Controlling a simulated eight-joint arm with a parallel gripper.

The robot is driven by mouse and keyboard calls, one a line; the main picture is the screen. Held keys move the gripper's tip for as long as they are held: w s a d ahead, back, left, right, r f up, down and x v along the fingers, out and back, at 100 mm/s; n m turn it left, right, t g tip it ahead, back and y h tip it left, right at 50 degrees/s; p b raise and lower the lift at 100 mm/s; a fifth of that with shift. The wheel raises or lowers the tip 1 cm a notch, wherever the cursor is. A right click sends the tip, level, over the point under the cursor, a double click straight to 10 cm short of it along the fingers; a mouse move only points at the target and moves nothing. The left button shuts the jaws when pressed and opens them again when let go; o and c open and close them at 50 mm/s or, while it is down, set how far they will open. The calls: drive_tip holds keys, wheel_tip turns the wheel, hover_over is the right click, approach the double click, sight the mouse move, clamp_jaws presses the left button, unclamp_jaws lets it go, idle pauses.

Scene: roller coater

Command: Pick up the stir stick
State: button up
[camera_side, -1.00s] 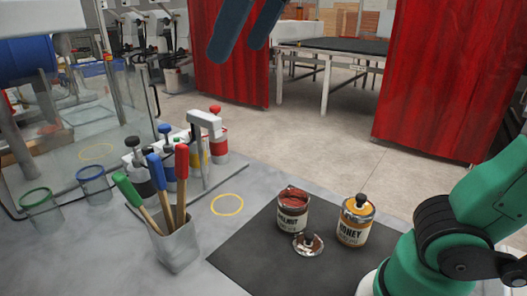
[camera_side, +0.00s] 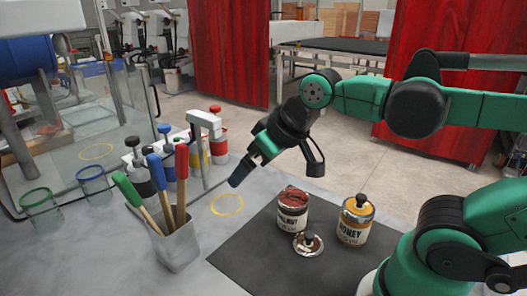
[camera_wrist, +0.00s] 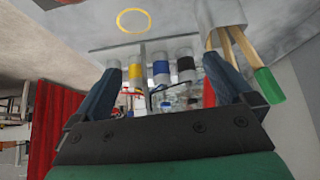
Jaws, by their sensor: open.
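Several stir sticks with wooden shafts stand in a grey cup (camera_side: 176,248) on the table. Their handles are green (camera_side: 127,189), blue (camera_side: 157,171) and red (camera_side: 182,161). The cup is at upper right in the wrist view (camera_wrist: 221,13), with the green handle (camera_wrist: 268,85) beyond the right finger. My gripper (camera_side: 238,178) is open and empty, to the right of the handles in the side view, pointing down and left. In the wrist view its two fingers are spread (camera_wrist: 161,66), with nothing held between them.
A yellow ring (camera_side: 227,204) marks the table right of the cup. Behind the cup stand several capped containers in a metal rack (camera_side: 206,122). A walnut can (camera_side: 292,212), a lid (camera_side: 308,244) and a honey can (camera_side: 355,222) sit on a dark mat (camera_side: 250,262).

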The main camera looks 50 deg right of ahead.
drive_tip(key=f, duration=0.2)
drive_tip(key=s+d+f, duration=0.1)
drive_tip(key=shift+f, duration=0.1)
drive_tip(key=shift+c, duration=1.3)
drive_tip(key=shift+f, duration=0.2)
drive_tip(key=c, duration=0.4)
drive_tip(key=shift+r, duration=0.1)
